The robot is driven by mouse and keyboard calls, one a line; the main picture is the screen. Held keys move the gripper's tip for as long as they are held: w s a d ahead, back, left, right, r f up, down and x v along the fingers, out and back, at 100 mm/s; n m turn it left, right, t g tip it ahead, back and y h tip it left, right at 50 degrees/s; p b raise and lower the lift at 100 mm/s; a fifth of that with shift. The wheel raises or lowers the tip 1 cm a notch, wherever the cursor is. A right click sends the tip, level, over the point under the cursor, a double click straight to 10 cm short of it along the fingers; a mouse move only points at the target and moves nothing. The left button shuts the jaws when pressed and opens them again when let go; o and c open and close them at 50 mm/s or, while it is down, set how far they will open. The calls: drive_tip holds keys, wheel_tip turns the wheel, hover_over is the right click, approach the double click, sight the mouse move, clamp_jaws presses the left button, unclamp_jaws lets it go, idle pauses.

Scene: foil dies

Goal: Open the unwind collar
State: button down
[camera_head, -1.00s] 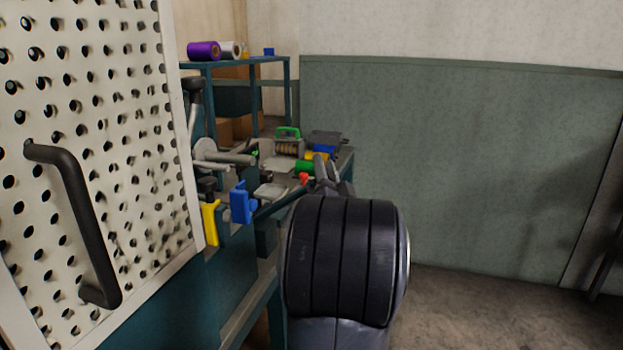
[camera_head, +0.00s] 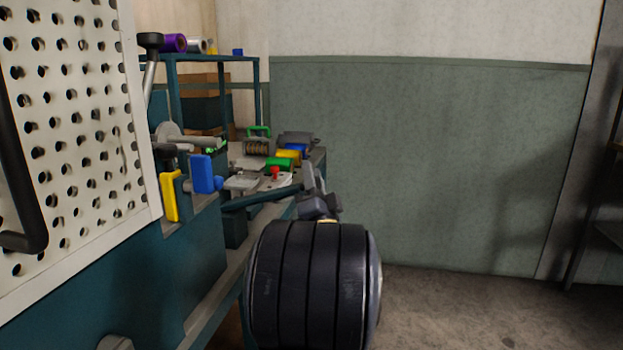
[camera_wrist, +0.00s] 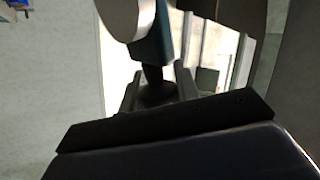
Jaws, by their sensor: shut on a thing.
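A dark teal lever (camera_head: 262,197) sticks out to the right from the bench machine in the head view. My gripper (camera_head: 316,190) is at its right end, above the black rounded part of my arm. In the wrist view the lever's teal arm (camera_wrist: 150,48) comes down from a pale round part (camera_wrist: 120,14) and ends in a dark grip (camera_wrist: 156,88). My gripper's fingers (camera_wrist: 157,92) stand on both sides of that grip, shut on it. I cannot tell from the frames which part is the unwind collar itself.
A perforated cream panel (camera_head: 75,110) with a black handle (camera_head: 20,190) stands close at left. Blue (camera_head: 206,173) and yellow (camera_head: 170,196) blocks, a red knob (camera_head: 275,172) and coloured rolls (camera_head: 280,162) sit along the bench. The floor (camera_head: 460,310) at right is clear.

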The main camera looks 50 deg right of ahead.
drive_tip(key=c, duration=1.1)
unclamp_jaws()
drive_tip(key=shift+s, duration=0.1)
drive_tip(key=v, duration=1)
drive_tip(key=shift+s+a+f, duration=0.2)
drive_tip(key=shift+s+f, duration=0.05)
drive_tip(key=shift+c, duration=0.2)
